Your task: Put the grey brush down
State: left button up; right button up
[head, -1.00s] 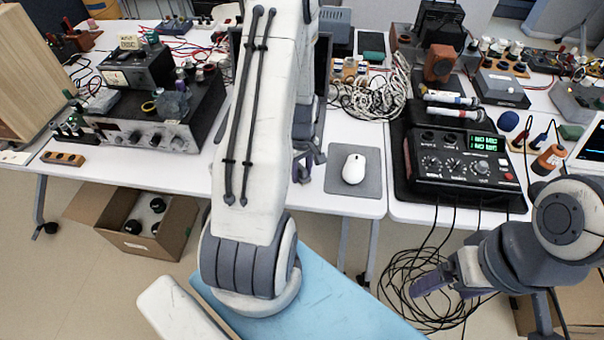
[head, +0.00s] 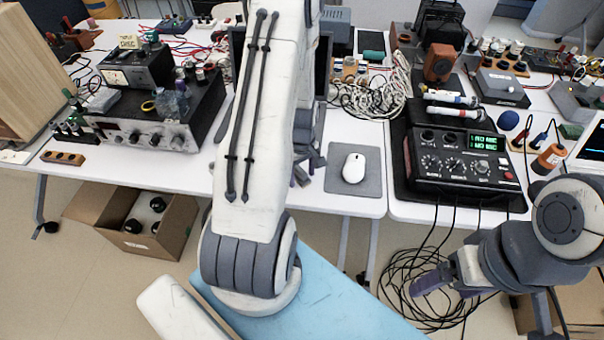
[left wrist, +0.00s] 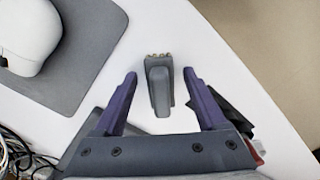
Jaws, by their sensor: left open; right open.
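The grey brush (left wrist: 160,88) is on the white table near its front edge, with short tan bristles at one end. My left gripper (left wrist: 160,73) is open, with its two purple fingers on either side of the brush and a gap to each. In the head view the brush (head: 301,176) shows as a small grey piece left of the mouse pad, and my left arm hides most of the gripper around it. My right gripper (head: 424,284) is open and empty, low in front of the table at the right.
A grey mouse pad (head: 368,181) with a white mouse (head: 354,168) lies just right of the brush. A black mixer unit (head: 462,165) stands further right. Tangled pale cable (head: 372,98) lies behind. An open cardboard box (head: 178,222) sits on the floor at the left.

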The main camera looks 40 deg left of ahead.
aim_at(302, 171)
pick_arm(q)
notch_tip(302, 171, up, 12)
jog(key=d+r+m, duration=0.4)
jog(key=d+m, duration=0.1)
jog(key=d, duration=0.4)
jog(key=s+d+r+m, duration=0.1)
jog(key=d+r+m, duration=0.15)
jog(key=d, duration=0.35)
jog(key=s+d+r+m, duration=0.1)
jog(key=s+d+m, duration=0.1)
jog(key=d+m, duration=0.25)
jog(key=s+d+r+m+h, duration=0.1)
jog(key=s+d+r+m, duration=0.3)
jog(key=s+d+m, duration=0.6)
jog(key=s, duration=0.3)
jog(key=shift+d+r+m, duration=0.15)
jog(key=shift+d+m, duration=0.15)
jog(key=shift+m, duration=0.1)
jog(key=shift+r+p, duration=0.65)
jog(key=shift+p, duration=0.05)
